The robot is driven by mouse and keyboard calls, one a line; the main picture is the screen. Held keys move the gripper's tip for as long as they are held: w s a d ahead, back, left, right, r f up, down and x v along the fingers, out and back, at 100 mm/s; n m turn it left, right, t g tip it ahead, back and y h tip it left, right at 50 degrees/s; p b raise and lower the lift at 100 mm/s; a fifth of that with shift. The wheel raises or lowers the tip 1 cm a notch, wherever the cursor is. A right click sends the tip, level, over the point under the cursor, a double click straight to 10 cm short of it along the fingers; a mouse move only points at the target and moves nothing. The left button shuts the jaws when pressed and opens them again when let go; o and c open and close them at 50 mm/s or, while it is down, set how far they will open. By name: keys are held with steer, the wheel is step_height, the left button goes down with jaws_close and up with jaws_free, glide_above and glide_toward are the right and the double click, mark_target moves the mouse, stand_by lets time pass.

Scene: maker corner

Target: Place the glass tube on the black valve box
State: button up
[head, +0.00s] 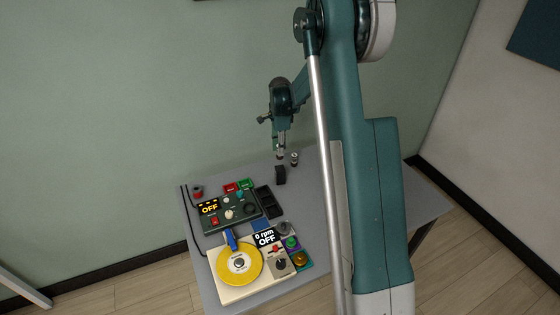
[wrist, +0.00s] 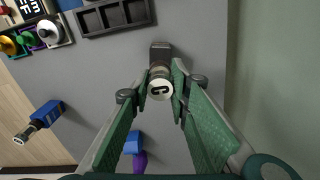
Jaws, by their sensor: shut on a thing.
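My gripper (head: 281,146) is shut on the glass tube. In the wrist view my gripper (wrist: 160,84) has one green finger on each side of the tube (wrist: 160,84), whose pale round end with a dark mark faces the camera. In the head view only a small part of the tube (head: 280,155) shows below the fingers. The black valve box (head: 280,175) stands on the table directly below it. In the wrist view the box (wrist: 161,49) shows just beyond the tube, partly hidden by it. I cannot tell whether the tube touches the box.
A black compartment tray (head: 268,201), a control box (head: 220,222) and a yellow-disc device (head: 239,264) lie nearer. Bare table surrounds the box.

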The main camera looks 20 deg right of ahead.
mark_target(280, 158)
steer(key=shift+f, duration=1.4)
steer(key=shift+f, duration=0.1)
steer(key=shift+f, duration=1.75)
steer(key=shift+f, duration=0.15)
steer(key=o, duration=0.9)
step_height(280, 158, up, 12)
steer(key=shift+r, duration=0.15)
